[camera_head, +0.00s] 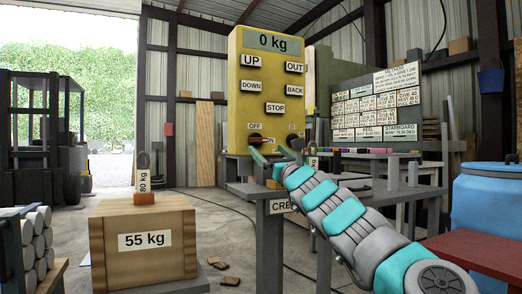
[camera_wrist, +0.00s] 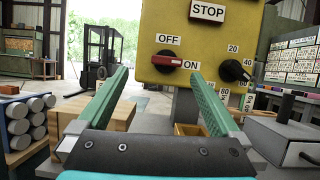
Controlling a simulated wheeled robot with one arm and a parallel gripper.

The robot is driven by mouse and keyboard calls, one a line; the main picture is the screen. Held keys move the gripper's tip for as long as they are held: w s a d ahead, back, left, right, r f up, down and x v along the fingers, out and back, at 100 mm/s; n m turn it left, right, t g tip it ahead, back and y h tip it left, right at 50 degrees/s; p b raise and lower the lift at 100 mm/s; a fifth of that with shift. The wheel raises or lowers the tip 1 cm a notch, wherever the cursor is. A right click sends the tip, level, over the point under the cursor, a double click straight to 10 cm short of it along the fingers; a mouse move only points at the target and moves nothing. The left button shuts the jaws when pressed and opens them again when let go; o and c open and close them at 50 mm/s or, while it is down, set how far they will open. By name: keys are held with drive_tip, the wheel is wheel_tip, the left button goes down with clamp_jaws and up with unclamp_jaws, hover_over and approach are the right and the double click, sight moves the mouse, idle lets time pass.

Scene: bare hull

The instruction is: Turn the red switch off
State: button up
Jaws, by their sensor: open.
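The red switch (camera_wrist: 168,60) is on the front of the yellow control box (camera_wrist: 150,25), below the OFF label and left of the ON label. Its red handle points right, toward ON, over a round dark base. In the head view the red switch (camera_head: 256,139) shows small, just above my gripper. My gripper (camera_wrist: 160,73) is open and empty, with its two green fingers pointing at the box. In the wrist view the switch appears between the fingertips, seemingly apart from them. In the head view my gripper (camera_head: 274,152) is in front of the box's lower edge.
Buttons such as STOP (camera_head: 275,108) are above. A wooden 55 kg crate (camera_head: 145,245) carries an 80 kg weight (camera_head: 144,188) at left. A blue barrel (camera_head: 488,210) stands at right.

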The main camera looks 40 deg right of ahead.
sight(260, 141)
drive_tip(key=shift+m+h, duration=0.4)
drive_tip(key=shift+d+f+p+x, duration=0.2)
drive_tip(key=shift+p+x, duration=0.3)
drive_tip(key=shift+x, duration=0.8)
drive_tip(key=shift+d+f+p+x, duration=0.15)
drive_tip(key=shift+p+x, duration=0.3)
drive_tip(key=shift+x, duration=0.8)
drive_tip(key=shift+d+f+p+x, duration=0.15)
drive_tip(key=shift+p+x, duration=0.35)
drive_tip(key=shift+x, duration=0.8)
drive_tip(key=shift+r, duration=0.1)
drive_tip(key=c, duration=1.4)
